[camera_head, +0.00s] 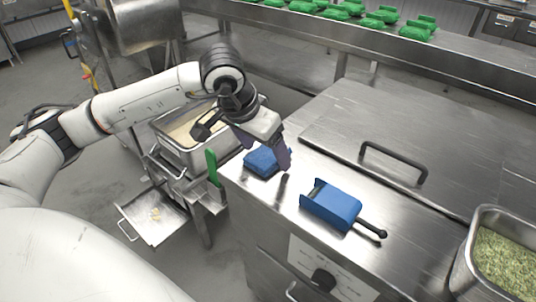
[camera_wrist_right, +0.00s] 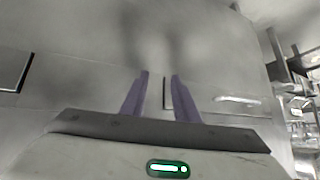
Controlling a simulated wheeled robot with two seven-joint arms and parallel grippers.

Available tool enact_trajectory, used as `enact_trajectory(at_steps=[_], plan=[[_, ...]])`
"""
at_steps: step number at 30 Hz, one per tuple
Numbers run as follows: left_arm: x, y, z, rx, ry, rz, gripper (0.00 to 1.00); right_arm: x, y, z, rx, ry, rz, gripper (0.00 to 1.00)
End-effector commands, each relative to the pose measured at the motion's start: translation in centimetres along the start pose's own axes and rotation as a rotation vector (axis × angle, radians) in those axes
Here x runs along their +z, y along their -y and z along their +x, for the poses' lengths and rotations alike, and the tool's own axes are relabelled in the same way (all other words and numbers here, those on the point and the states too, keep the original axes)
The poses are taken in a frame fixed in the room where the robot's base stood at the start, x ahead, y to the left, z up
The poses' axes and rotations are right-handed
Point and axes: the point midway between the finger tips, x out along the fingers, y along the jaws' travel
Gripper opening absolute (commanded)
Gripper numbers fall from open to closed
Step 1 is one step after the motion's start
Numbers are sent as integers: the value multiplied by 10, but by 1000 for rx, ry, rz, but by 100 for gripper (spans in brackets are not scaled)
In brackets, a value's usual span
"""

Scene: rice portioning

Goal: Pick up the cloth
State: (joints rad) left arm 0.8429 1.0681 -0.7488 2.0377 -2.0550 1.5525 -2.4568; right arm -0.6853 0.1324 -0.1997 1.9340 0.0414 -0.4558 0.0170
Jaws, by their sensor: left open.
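The cloth (camera_head: 262,162) is a small blue folded pad lying on the steel counter near its left corner in the head view. My left gripper (camera_head: 281,160) hangs just above and to the right of the cloth, its purple fingers pointing down. It is open, and its fingers partly cover the cloth's right side. I cannot tell whether a finger touches the cloth. My right gripper (camera_wrist_right: 158,97) shows in the right wrist view with its two purple fingers apart and nothing between them. The cloth does not show in that view.
A blue scoop (camera_head: 333,205) with a black handle lies right of the cloth. A green-handled tool (camera_head: 212,168) stands at the counter's left edge. A steel pan of pale grains (camera_head: 165,145) is at the left, a pan of green flakes (camera_head: 458,281) at the right.

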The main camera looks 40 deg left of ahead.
Motion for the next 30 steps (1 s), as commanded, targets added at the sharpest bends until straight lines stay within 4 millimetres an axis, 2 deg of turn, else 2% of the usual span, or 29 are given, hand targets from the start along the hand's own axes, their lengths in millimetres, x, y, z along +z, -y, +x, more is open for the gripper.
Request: enact_trajectory(at_steps=[7,12,15,23,26,30], plan=[[0,0,2,0,-1,0,75,-1,-2,1,3,-2,0,28],[0,0,2,0,-1,0,46,0,-2,1,4,-1,0,28],[0,0,1,0,-1,0,33,0,-2,1,4,-1,0,28],[-2,0,-2,0,-3,-1,32,2,-2,0,4,2,0,28],[-7,0,-12,0,-7,-1,32,2,-2,0,4,3,0,28],[-18,-1,-38,2,-9,0,32,2,-2,0,4,3,0,28]])
